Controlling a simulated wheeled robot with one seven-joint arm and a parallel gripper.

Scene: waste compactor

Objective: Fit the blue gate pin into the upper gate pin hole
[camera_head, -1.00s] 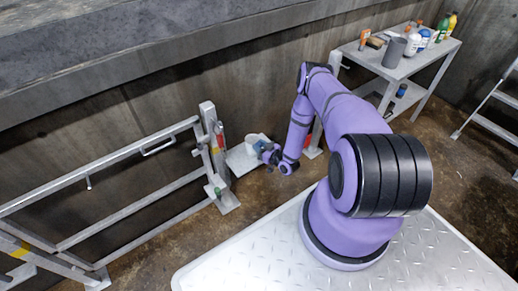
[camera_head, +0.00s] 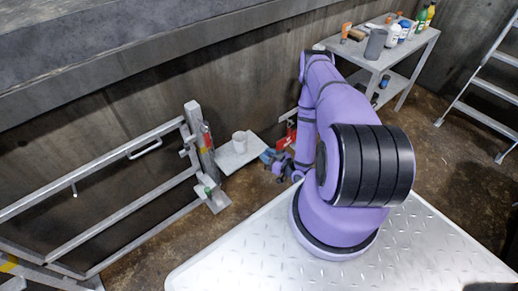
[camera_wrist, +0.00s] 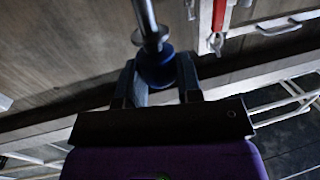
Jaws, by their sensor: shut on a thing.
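My gripper (camera_wrist: 158,88) is shut on the blue gate pin (camera_wrist: 157,66), which shows as a metal rod with a blue collar between the fingers. In the head view my gripper (camera_head: 272,161) is small, low and right of the gate post (camera_head: 200,145), apart from it. The grey metal gate (camera_head: 120,190) stands at the left. The upper gate pin hole cannot be made out in either view.
A white cup (camera_head: 240,141) stands on a low grey plate (camera_head: 232,158) between post and gripper. A grey table (camera_head: 385,62) with bottles and a ladder (camera_head: 485,90) stand at the right. A red strap (camera_wrist: 218,16) hangs in the wrist view.

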